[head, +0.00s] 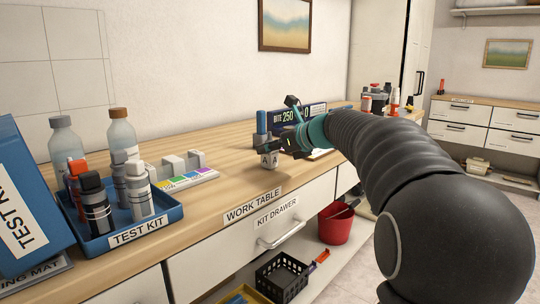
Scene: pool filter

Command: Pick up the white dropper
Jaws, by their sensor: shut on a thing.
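A blue test kit tray (174,214) with several bottles stands at the left. A white holder with coloured patches (186,182) is beside it. A blue upright thing (261,124) and a dark display (287,116) stand behind my gripper. The wood between is clear.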

